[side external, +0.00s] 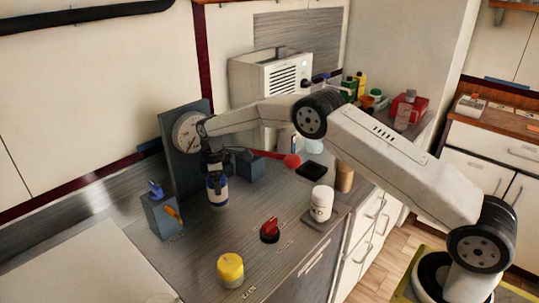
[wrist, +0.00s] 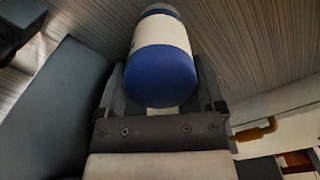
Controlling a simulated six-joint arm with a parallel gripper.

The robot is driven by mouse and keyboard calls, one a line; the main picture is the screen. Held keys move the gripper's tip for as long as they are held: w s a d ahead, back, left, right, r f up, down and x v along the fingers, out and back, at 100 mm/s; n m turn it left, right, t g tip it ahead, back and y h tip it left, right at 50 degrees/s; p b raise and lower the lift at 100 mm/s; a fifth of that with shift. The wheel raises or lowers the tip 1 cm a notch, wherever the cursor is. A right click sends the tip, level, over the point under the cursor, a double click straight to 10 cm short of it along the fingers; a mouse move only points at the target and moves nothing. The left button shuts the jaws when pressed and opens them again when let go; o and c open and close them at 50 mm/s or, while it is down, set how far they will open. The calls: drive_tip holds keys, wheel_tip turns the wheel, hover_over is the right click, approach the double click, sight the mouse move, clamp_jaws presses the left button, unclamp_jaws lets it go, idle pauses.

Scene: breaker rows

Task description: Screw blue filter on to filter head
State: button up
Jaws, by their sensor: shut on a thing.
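The blue filter is a white cylinder with blue bands. In the side view the filter (side external: 217,190) hangs roughly upright below my gripper (side external: 213,166), close in front of the grey gauge panel. In the wrist view the filter (wrist: 162,62) lies between the two fingers of my gripper (wrist: 165,95), with a blue rounded end towards the camera. My gripper is shut on it. I cannot clearly pick out the filter head; my gripper and wrist cover part of the panel area. The filter appears above the counter, but its exact height is unclear.
A grey panel with a round gauge (side external: 187,134) stands behind. A block (side external: 160,218) with blue and orange handles is left; a red-ended lever (side external: 290,160) is right. A white canister (side external: 321,203), red knob (side external: 270,230) and yellow canister (side external: 230,268) stand on the counter.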

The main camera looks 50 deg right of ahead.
drive_tip(key=m, duration=0.3)
drive_tip(key=shift+m, duration=2.6)
drive_tip(key=o, duration=0.9)
drive_tip(key=shift+o, duration=0.2)
drive_tip(key=shift+n, duration=0.3)
